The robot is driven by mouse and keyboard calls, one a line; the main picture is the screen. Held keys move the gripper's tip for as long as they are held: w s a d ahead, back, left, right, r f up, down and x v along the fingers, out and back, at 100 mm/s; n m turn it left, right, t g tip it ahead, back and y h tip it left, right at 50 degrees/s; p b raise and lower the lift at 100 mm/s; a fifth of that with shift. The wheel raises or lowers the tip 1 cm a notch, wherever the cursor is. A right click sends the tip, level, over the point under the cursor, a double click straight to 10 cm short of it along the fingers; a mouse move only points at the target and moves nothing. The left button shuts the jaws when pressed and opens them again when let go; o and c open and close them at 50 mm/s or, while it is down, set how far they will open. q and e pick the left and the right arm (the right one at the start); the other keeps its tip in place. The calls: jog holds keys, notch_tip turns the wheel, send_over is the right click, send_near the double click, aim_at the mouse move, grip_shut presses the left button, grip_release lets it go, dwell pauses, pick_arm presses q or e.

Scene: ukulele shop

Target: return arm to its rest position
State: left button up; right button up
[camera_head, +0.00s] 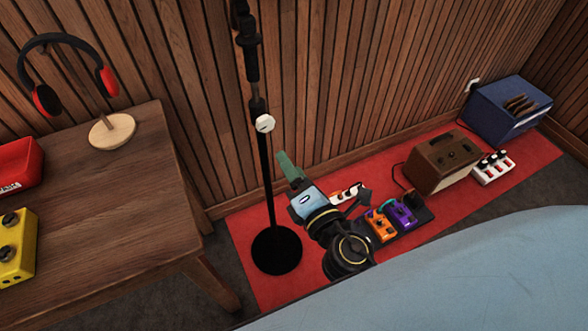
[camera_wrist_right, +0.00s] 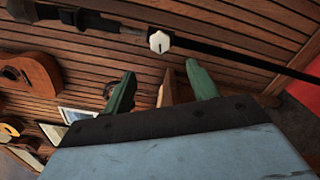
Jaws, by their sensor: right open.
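My right gripper (camera_head: 289,168) is raised in front of the slatted wall, just right of the microphone stand (camera_head: 268,180) in the head view. Its wrist is light blue and its finger is green; the two fingers overlap there. In the right wrist view, the two green fingers of the gripper (camera_wrist_right: 160,84) stand apart with nothing held between them. The stand's white knob (camera_head: 264,123) is up and left of the fingertips in the head view. The knob also shows beyond the fingers in the wrist view (camera_wrist_right: 159,42), apart from them. My left gripper is not in view.
A wooden table (camera_head: 110,200) at left holds headphones on a stand (camera_head: 112,131), a yellow pedal (camera_head: 17,245) and a red box (camera_head: 18,165). Pedals (camera_head: 402,213), a brown amplifier (camera_head: 443,162) and a blue crate (camera_head: 505,112) sit at right along the wall. A ukulele (camera_wrist_right: 33,85) hangs at left in the wrist view.

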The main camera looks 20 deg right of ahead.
jog(key=s+d+f+m+g, duration=0.1)
jog(key=s+f+m+g, duration=0.2)
jog(key=f, duration=0.7)
jog(key=s+d+f+m+g, duration=0.2)
jog(key=s+f+m+g, duration=0.1)
jog(key=f, duration=0.8)
jog(key=s+d+f+m+g, duration=0.1)
jog(key=s+f+m+g, duration=0.15)
jog(key=f, duration=0.75)
jog(key=s+d+f+m+g, duration=0.2)
jog(key=s+d+f+m, duration=0.1)
jog(key=s, duration=0.5)
jog(key=s+d+f+m+g, duration=0.3)
jog(key=s+f+m, duration=0.2)
jog(key=s+f, duration=0.3)
jog(key=s+d+f+m+g+h, duration=0.1)
jog(key=s+d+f+m+g, duration=0.2)
jog(key=s+f, duration=0.3)
jog(key=s+m, duration=0.1)
jog(key=s, duration=0.2)
jog(key=shift+s+f, duration=0.15)
jog(key=shift+s, duration=0.25)
